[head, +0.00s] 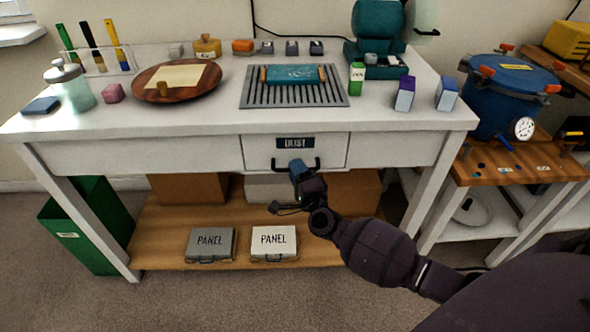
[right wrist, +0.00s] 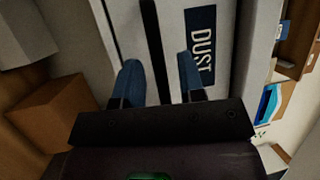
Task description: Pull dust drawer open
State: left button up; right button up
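The dust drawer (head: 256,154) is a white front under the worktop, with a dark DUST label (head: 295,143) and a black bar handle (head: 313,165). It looks flush with the table's apron. My right gripper (head: 297,166) is at the handle. In the right wrist view, its two blue fingers (right wrist: 160,78) are apart, with the black handle bar (right wrist: 153,40) running between them and gaps on both sides. The DUST label also shows there (right wrist: 200,45). My left gripper is not in view.
The white worktop (head: 225,115) carries a slatted grille (head: 250,94), a wooden plate (head: 205,89) and several small items. The lower shelf (head: 160,235) holds two PANEL boxes (head: 210,243) and cardboard boxes. A green bin (head: 85,225) stands left; a blue pot (head: 495,100) stands right.

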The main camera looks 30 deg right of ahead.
jog(key=shift+w+r, duration=0.1)
jog(key=shift+w, duration=0.25)
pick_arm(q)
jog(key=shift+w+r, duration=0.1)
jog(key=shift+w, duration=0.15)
pick_arm(e)
grip_shut()
jog(key=shift+s, duration=0.1)
